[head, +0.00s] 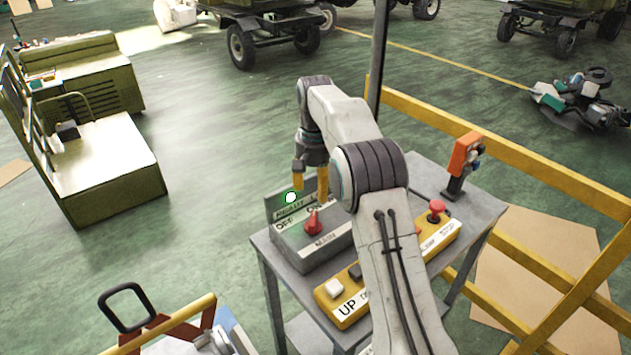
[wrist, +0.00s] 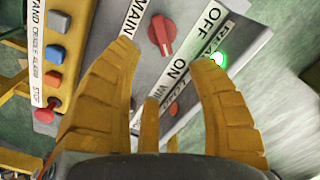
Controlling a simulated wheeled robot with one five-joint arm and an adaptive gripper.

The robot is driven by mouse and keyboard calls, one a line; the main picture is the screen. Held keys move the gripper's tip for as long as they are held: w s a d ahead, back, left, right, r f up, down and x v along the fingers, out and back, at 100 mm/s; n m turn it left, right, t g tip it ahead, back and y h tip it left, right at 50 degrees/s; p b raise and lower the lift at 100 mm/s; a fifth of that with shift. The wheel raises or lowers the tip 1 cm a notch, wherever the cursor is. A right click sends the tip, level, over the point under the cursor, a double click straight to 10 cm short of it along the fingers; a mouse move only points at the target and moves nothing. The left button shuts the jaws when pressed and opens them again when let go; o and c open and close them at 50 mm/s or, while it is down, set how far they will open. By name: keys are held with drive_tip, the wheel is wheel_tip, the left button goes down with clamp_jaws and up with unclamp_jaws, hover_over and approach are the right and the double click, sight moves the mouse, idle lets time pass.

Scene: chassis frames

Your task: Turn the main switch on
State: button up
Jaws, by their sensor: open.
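The main switch is a red knob (head: 313,222) on a grey box (head: 309,252) labelled MAIN, with OFF and ON printed behind the knob. In the wrist view the knob (wrist: 161,33) shows just beyond my fingertips, near the top. I cannot tell surely which label it points to. My gripper (head: 310,188) is open and empty, its yellow fingers pointing down above the knob and apart from it. In the wrist view my gripper (wrist: 164,56) has its fingers spread to either side below the knob. A bright lamp with a green edge (head: 291,197) stands behind the switch.
A yellow button box (head: 342,309) with a red stop button (head: 437,207) sits beside the switch box on the grey table (head: 484,211). An orange control unit (head: 466,153) stands at the table's back right. Yellow railings (head: 530,160) run behind.

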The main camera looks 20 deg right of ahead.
drive_tip(key=shift+r, duration=0.85)
